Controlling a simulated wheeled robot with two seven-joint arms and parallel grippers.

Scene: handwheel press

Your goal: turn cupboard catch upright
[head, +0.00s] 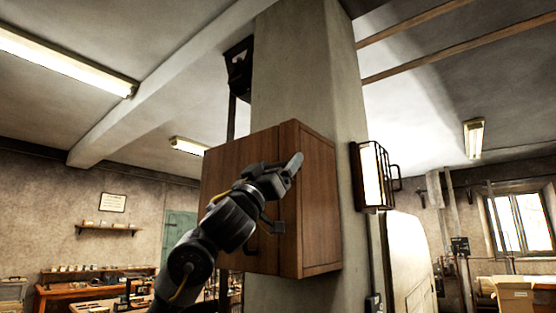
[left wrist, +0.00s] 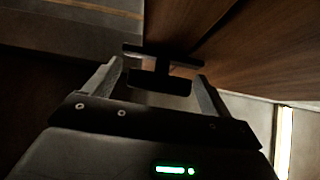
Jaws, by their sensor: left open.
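The wooden cupboard (head: 318,200) hangs on a concrete pillar, its door facing left of the picture. My left gripper (head: 288,193) is in front of the door near its right edge. In the left wrist view the gripper (left wrist: 158,82) is open, with its two fingers spread. A dark catch (left wrist: 160,54) with a crossbar and a block shows between and just beyond the fingertips, against the wood. I cannot tell whether the fingers touch it. In the head view my gripper and arm hide most of the catch. My right gripper is in neither view.
The pillar (head: 300,70) stands right behind the cupboard. A caged wall lamp (head: 371,175) is on its right side. Workbenches (head: 95,277) and a shelf (head: 108,228) are far back on the left. There is open air left of the cupboard.

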